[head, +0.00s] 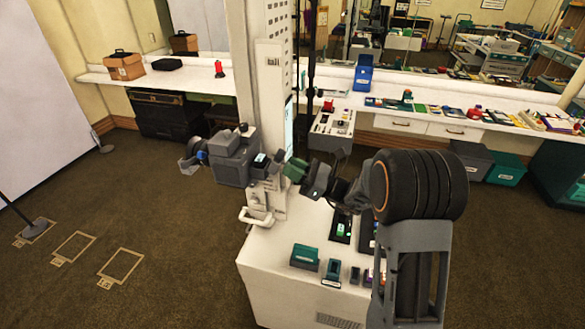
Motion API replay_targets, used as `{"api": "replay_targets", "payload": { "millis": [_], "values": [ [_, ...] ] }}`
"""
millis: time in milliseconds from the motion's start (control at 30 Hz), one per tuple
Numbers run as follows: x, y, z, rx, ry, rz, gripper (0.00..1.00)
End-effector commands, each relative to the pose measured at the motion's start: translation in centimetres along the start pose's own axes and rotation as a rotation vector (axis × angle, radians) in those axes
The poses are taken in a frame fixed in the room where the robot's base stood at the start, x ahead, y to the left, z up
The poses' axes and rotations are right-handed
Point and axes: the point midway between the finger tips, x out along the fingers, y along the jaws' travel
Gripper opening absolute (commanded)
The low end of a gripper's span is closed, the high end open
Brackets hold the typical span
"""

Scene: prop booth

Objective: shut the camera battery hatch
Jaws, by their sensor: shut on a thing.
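A grey camera (232,160) is mounted on the white booth column, with its lens end pointing left. A small dark part with a lit spot (260,161) sits at its right side. I cannot make out the battery hatch or whether it is open. My gripper (303,174) reaches in from the right, to the right of the camera and apart from it. A dark green block (296,170) is at its tip, and the jaws look shut on it. The fingertips are small and partly hidden.
The white counter (262,272) below carries a teal box (304,257), small dark holders and a lit green device (343,230). A white handle (256,217) sticks out at the column's foot. A control panel (333,124) stands behind.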

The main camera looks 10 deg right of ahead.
Motion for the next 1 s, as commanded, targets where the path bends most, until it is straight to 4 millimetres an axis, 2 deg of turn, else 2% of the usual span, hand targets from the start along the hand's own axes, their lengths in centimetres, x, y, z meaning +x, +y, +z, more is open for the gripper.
{"api": "replay_targets", "payload": {
  "millis": [100, 467, 1000],
  "values": [
    [0.0, 0.0, 0.0, -0.001, 0.0, -0.001, 0.0],
    [0.3, 0.0, 0.9, -0.003, 0.071, -0.001, 0.0],
    [2.4, 0.0, 3.0, -0.009, 0.541, 0.0, 0.0]
  ]
}}
